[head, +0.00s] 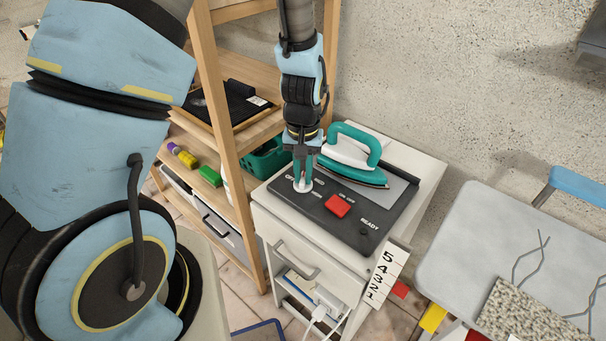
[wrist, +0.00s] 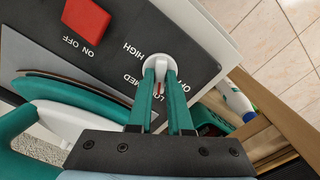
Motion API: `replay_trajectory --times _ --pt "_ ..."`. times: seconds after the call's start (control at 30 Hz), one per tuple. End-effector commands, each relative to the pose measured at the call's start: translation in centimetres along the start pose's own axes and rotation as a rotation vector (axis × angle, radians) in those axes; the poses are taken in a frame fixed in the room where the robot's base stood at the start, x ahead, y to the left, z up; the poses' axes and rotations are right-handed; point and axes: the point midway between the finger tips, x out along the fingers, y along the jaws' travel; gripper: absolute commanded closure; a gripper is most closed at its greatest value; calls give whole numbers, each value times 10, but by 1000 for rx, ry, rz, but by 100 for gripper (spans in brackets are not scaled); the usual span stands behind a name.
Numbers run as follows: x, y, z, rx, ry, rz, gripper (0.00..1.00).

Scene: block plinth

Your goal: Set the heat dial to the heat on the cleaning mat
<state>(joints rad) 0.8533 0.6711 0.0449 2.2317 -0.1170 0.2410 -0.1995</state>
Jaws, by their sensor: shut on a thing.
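The heat dial (wrist: 157,62) is a white round knob on a dark control panel (wrist: 105,75), with HIGH and MED lettered beside it and a partly covered label that looks like LOW. A small red mark shows between my fingers, toward that label. My gripper (wrist: 160,72) is shut on the dial, its teal fingertips on either side; in the head view my gripper (head: 302,182) reaches down from above onto the dial (head: 302,186). I cannot tell which thing is the cleaning mat; a dark flat sheet (head: 238,108) with a small white label lies on the shelf, its writing unreadable.
A teal and white iron (head: 352,158) rests on the panel close to my gripper. A red ON/OFF switch (head: 338,205) sits beside the dial. A wooden shelf (head: 228,150) stands to the left. A grey table (head: 500,255) with a speckled mat (head: 520,312) is at the right.

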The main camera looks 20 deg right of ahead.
Motion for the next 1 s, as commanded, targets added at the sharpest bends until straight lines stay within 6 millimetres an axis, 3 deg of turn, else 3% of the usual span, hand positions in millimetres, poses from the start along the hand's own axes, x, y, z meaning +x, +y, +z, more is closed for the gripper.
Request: replay_trajectory --times 0.57,0.6,0.8,0.87,1.0 --pt "0 0 0 37 1 1 100" --pt "0 0 0 37 1 1 82" --pt "0 0 0 36 1 0 59" --pt "0 0 0 36 1 0 52" --pt "0 0 0 36 0 0 52"
